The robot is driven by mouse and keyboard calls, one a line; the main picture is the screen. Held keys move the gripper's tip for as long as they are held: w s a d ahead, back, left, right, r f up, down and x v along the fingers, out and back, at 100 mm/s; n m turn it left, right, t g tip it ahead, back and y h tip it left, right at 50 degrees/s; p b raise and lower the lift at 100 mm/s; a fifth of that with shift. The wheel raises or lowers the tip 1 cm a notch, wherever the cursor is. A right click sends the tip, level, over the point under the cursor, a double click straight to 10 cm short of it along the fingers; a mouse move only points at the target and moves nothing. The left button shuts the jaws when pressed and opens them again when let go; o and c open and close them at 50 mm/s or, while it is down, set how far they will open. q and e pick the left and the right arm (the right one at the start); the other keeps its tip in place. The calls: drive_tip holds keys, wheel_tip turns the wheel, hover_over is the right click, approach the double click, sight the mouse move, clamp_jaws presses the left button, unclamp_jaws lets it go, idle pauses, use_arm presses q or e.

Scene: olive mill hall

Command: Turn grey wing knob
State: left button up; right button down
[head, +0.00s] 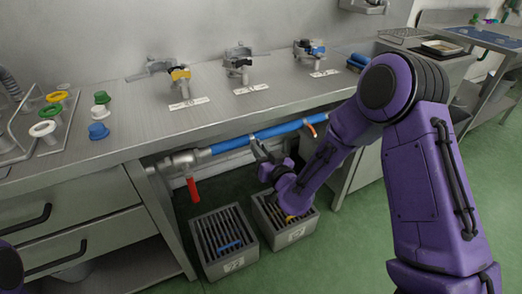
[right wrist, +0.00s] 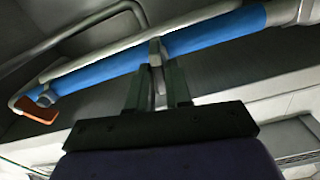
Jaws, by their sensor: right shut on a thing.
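My right gripper (head: 266,158) reaches under the counter to the blue pipe (head: 252,137). In the right wrist view, its two dark fingers (right wrist: 158,88) are shut on a narrow grey upright piece, the grey wing knob (right wrist: 155,50). The knob stands in front of the blue pipe (right wrist: 205,36). In the head view the gripper and arm hide the knob. My left gripper is not in view.
A red lever (head: 192,189) hangs below the pipe's left end, and an orange lever (head: 312,130) is to the right. Two slatted grey crates (head: 222,268) (head: 290,238) stand on the floor below. The counter (head: 215,110) is just above the gripper.

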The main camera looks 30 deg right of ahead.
drive_tip(key=shift+d+f+m, duration=0.1)
drive_tip(key=shift+m, duration=2.55)
drive_tip(key=shift+d+f+m, duration=0.1)
drive_tip(key=shift+f+m, duration=0.05)
drive_tip(key=shift+m, duration=2.45)
drive_tip(key=shift+d+f+m, duration=0.1)
drive_tip(key=shift+m, duration=2.55)
drive_tip(key=shift+a, duration=0.1)
drive_tip(key=c, duration=1.2)
unclamp_jaws()
drive_tip(key=s, duration=1)
drive_tip(key=shift+s, duration=0.35)
